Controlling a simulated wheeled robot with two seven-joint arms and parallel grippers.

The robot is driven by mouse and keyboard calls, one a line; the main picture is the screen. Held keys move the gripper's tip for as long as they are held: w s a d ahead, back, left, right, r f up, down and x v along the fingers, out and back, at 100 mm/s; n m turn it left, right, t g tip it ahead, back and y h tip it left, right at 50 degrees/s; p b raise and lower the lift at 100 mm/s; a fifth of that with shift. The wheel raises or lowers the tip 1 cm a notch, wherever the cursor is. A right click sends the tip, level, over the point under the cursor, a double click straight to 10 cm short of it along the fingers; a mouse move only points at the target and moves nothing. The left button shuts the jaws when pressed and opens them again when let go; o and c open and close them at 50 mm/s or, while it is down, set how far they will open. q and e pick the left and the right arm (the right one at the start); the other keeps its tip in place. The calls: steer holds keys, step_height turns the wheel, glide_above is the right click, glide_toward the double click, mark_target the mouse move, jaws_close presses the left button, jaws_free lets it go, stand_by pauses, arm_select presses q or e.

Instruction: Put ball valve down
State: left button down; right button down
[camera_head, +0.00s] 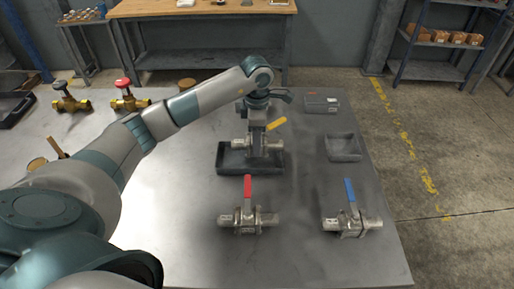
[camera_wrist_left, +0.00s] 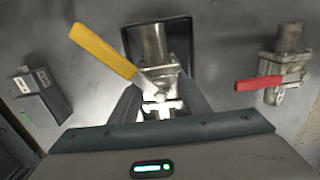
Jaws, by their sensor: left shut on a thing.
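My left gripper (camera_head: 257,143) points down over the black tray (camera_head: 222,170) in the head view. It is shut on a metal ball valve with a yellow handle (camera_head: 277,123). In the left wrist view, the fingers (camera_wrist_left: 161,108) close on the body of this valve (camera_wrist_left: 154,45), and the yellow handle sticks out to the upper left. The valve lies level within the outline of the black tray (camera_wrist_left: 190,30). I cannot tell whether it touches the tray floor. My right gripper is not in view.
A red-handled valve (camera_head: 247,215) and a blue-handled valve (camera_head: 351,221) lie on the near table. A small dark tray (camera_head: 343,147) and a grey box (camera_head: 322,104) stand to the right. Brass valves (camera_head: 130,98) stand at the back left.

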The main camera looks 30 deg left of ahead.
arm_select(q)
step_height(320, 180, down, 3)
steer(key=shift+r+p, duration=0.2)
steer(key=shift+p, duration=0.5)
steer(key=shift+f, duration=0.4)
steer(key=shift+f, duration=0.2)
steer(key=c, duration=1)
jaws_free()
steer(key=shift+r, duration=0.1)
